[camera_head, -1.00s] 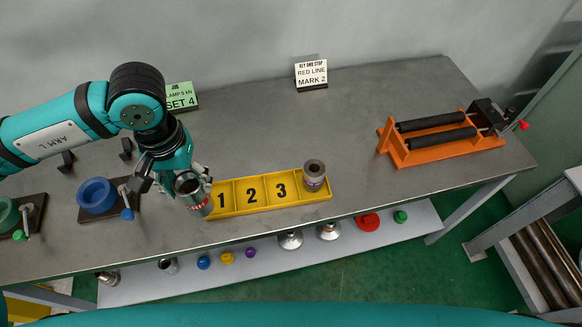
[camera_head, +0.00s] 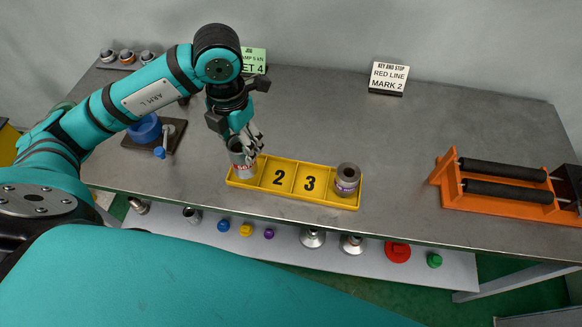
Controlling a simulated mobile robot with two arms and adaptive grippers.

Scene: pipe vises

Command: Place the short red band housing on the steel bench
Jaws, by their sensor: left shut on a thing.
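A grey metal housing with a red band (camera_head: 241,160) is at the left end of the yellow numbered tray (camera_head: 296,193). It covers the place of number 1; I cannot tell whether it rests in the tray or hangs just above it. My left gripper (camera_head: 244,142) is shut on this housing from above, its fingers at the housing's upper part. Another grey housing with a purple band (camera_head: 347,179) stands at the tray's right end, past number 3. The steel bench (camera_head: 420,150) carries the tray. My right gripper is out of view.
A blue vise (camera_head: 146,129) sits left of the tray. An orange roller stand (camera_head: 500,188) is on the right. A "RED LINE MARK 2" sign (camera_head: 389,78) stands at the back. Several parts lie on the lower shelf (camera_head: 290,250). The bench between tray and rollers is bare.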

